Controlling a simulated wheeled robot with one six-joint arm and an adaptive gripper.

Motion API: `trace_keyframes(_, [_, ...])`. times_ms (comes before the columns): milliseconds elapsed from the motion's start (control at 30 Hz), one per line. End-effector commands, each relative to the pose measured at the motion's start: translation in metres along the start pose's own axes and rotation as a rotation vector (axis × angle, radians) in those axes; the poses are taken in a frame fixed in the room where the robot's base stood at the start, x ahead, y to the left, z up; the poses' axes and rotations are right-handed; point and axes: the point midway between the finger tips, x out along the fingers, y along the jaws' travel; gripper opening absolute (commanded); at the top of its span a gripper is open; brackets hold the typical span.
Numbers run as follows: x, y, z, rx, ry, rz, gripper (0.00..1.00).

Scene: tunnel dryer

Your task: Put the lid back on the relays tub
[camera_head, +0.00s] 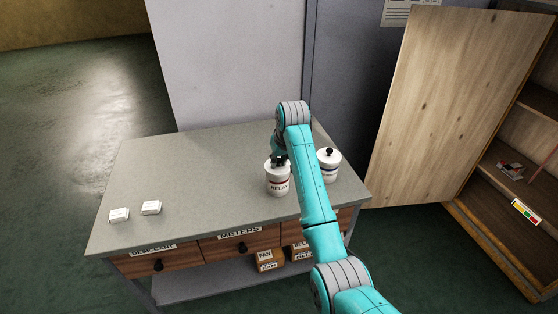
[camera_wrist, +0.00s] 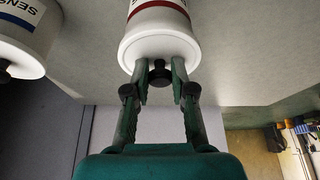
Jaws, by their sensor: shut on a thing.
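The relays tub (camera_head: 278,184) is white with a red band and a label reading "RELAY", and it stands upright on the grey table. Its white lid (camera_wrist: 150,46) is at the tub's mouth, and I see no clear gap between them. My gripper (camera_head: 279,160) is above the tub, with its fingers shut on the lid's black knob. In the wrist view my gripper (camera_wrist: 160,75) has one finger on each side of the knob (camera_wrist: 160,79). Part of the lid is hidden by the gripper in the head view.
A second white tub (camera_head: 328,168), labelled "SENS" in the wrist view, stands close on the right with a black-knobbed lid. Two small white boxes (camera_head: 119,215) (camera_head: 151,208) lie on the table's left. An open wooden cabinet door (camera_head: 450,100) is at the right. The table's middle left is clear.

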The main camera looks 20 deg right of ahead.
Motion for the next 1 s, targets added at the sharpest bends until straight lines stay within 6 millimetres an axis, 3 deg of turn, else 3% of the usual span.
trace_keyframes(467, [0.0005, 0.0, 0.0002, 0.0, 0.0, 0.0, 0.0])
trace_keyframes(500, [0.0005, 0.0, 0.0002, 0.0, 0.0, 0.0, 0.26])
trace_keyframes(600, [0.0005, 0.0, 0.0002, 0.0, 0.0, 0.0, 0.51])
trace_keyframes(833, [0.0005, 0.0, 0.0002, 0.0, 0.0, 0.0, 0.53])
trace_keyframes(933, [0.0005, 0.0, 0.0003, 0.0, 0.0, 0.0, 0.78])
trace_keyframes(1000, [0.0005, 0.0, 0.0003, 0.0, 0.0, 0.0, 0.78])
